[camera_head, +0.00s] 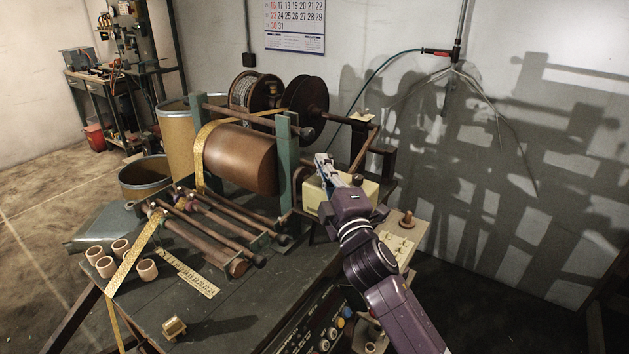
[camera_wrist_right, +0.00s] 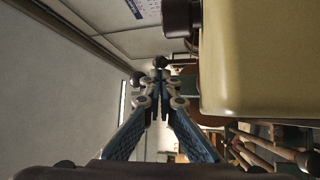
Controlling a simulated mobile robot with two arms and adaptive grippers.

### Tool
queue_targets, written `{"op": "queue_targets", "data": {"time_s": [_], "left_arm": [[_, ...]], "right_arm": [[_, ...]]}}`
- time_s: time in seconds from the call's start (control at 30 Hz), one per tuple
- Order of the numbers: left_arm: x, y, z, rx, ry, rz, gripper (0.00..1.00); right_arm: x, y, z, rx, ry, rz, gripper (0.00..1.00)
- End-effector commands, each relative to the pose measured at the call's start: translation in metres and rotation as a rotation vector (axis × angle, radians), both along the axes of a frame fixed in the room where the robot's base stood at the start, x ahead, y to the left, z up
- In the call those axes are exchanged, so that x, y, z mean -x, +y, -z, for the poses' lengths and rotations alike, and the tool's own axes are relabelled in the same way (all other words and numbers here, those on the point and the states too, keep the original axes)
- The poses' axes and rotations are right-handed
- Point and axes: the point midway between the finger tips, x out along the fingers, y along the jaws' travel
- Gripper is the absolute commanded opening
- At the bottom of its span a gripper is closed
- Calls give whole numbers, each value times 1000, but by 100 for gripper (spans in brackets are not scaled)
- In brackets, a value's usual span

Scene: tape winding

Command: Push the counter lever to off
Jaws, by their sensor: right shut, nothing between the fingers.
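The cream counter box (camera_head: 371,192) stands at the right end of the winding machine, partly hidden behind my right gripper. It fills the upper right of the wrist view (camera_wrist_right: 262,60). A dark round knob (camera_wrist_right: 181,18) sticks out from its side there. A small dark ball (camera_wrist_right: 160,62) shows just past the fingertips; I cannot tell whether it is the lever's end or whether it is touched. My right gripper (camera_head: 321,160) is shut and empty, reaching over the box; its fingers show in the wrist view (camera_wrist_right: 160,85). My left gripper is out of view.
The copper-coloured drum (camera_head: 240,158) and green frame posts (camera_head: 284,165) stand left of the box. A wooden peg (camera_head: 407,219) stands right of my arm.

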Motion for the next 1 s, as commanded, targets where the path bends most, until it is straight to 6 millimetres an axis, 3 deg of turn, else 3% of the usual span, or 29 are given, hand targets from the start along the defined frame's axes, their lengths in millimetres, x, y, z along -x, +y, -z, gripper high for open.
{"op": "queue_targets", "data": {"time_s": [0.57,1.0], "left_arm": [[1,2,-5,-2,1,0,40],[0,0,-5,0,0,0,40]], "right_arm": [[11,-8,3,1,2,2,0],[88,-33,22,0,2,3,0]]}}
